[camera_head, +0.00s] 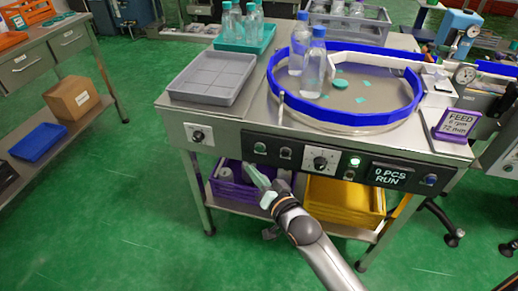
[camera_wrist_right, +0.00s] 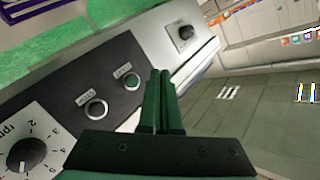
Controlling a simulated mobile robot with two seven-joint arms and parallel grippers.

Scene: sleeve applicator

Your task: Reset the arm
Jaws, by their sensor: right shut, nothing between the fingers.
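My right arm (camera_head: 322,250) comes up from the bottom of the head view, bent at the wrist. Its gripper (camera_head: 249,169) is shut and empty. It is in front of the feeder machine's control panel (camera_head: 300,168), near the panel's left end; I cannot tell whether it touches. In the right wrist view the two green fingers (camera_wrist_right: 160,78) lie together with nothing between them. Beyond them are two push buttons, a dial (camera_wrist_right: 26,152) and a black knob (camera_wrist_right: 186,32). My left gripper is not in view.
The round feeder bowl (camera_head: 356,100) with a blue rim holds two bottles and several green pieces. A grey tray (camera_head: 213,76) lies beside it. A purple bin (camera_head: 232,186) and a yellow bin (camera_head: 340,203) stand on the shelf below. The green floor in front is mostly clear.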

